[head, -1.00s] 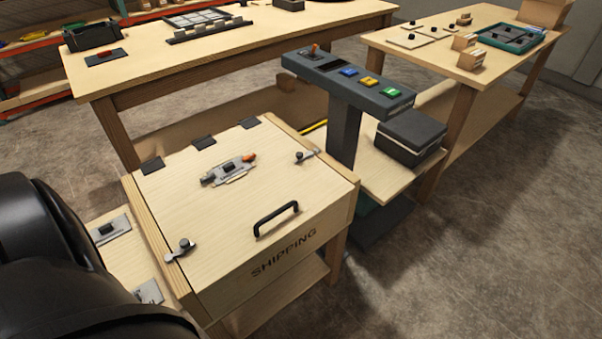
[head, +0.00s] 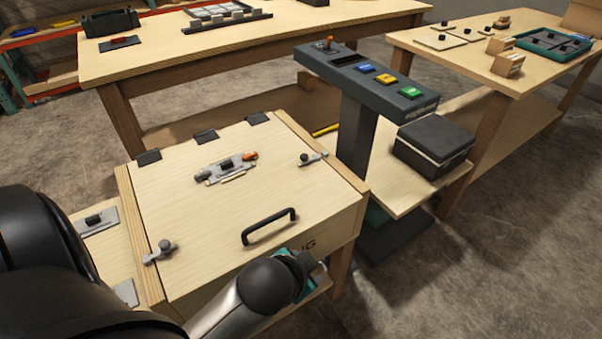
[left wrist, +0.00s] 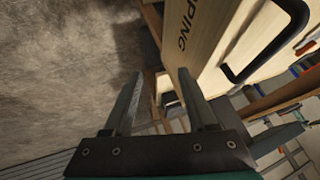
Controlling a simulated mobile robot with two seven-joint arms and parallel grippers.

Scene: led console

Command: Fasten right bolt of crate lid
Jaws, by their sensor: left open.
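The crate lid (head: 230,215) lies closed on the wooden shipping crate, with a black handle (head: 269,226) near its front. The right bolt (head: 312,159), a small metal bar with a dark knob, sits at the lid's right edge; I cannot tell whether it is engaged. The left bolt (head: 160,251) sits at the left edge. My left gripper (head: 309,272) is in front of the crate, below the handle and well short of the right bolt. In the left wrist view its fingers (left wrist: 163,88) are apart and empty, beside the crate front and handle (left wrist: 265,45). My right gripper is out of view.
A latch-like metal piece with an orange tip (head: 227,168) lies mid-lid. A grey console (head: 370,80) with coloured buttons stands behind the crate's right side. A black box (head: 433,145) rests on a low shelf. Floor at the right front is clear.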

